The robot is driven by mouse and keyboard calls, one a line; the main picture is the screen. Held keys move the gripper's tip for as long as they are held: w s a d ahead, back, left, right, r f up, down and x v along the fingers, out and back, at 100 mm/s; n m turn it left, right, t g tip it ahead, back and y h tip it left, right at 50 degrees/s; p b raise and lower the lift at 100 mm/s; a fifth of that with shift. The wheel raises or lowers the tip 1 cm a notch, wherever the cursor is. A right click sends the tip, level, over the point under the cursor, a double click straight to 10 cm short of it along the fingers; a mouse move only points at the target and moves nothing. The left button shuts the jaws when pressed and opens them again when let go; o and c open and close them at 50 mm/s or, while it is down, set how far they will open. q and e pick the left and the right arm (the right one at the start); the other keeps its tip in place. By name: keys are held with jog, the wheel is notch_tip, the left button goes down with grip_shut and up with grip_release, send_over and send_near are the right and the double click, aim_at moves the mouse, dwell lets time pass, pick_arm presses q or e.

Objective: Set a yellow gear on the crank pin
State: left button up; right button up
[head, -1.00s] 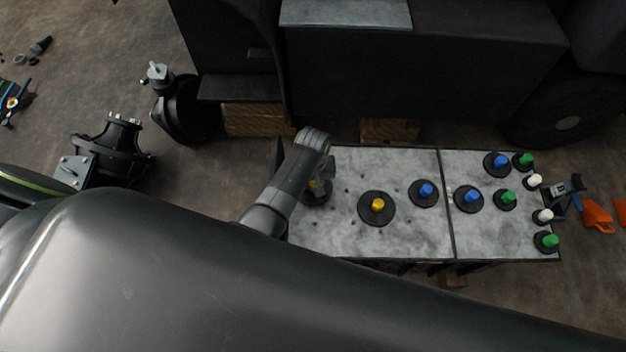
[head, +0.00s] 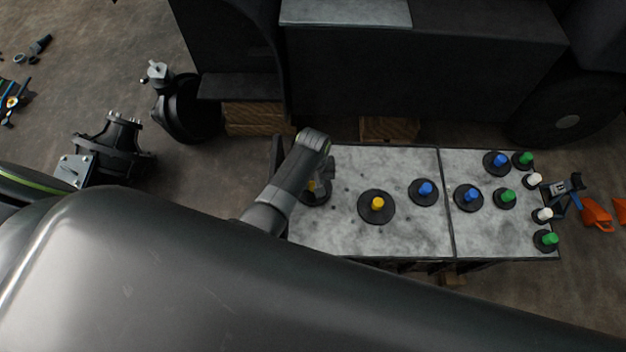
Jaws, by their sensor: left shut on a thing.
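A black gear with a yellow hub (head: 316,200) is at the left end of the grey metal top. My left gripper (head: 318,184) is shut on this yellow gear, and my arm hides part of it. I cannot tell whether the gear touches the surface below. A second yellow gear (head: 366,212) lies flat to the right of it. I cannot make out the crank pin. My right gripper is not in view.
Blue gears (head: 424,193), green gears (head: 505,199) and white-hubbed pieces (head: 543,216) stand on the grey top (head: 400,237), mostly on its right. A dark forklift body (head: 400,75) rises behind. An orange tool (head: 596,214) lies at the right.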

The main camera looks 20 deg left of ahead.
pick_arm(q)
jog(key=shift+f, duration=0.45)
jog(key=o, duration=0.9)
jog(key=shift+o, duration=0.4)
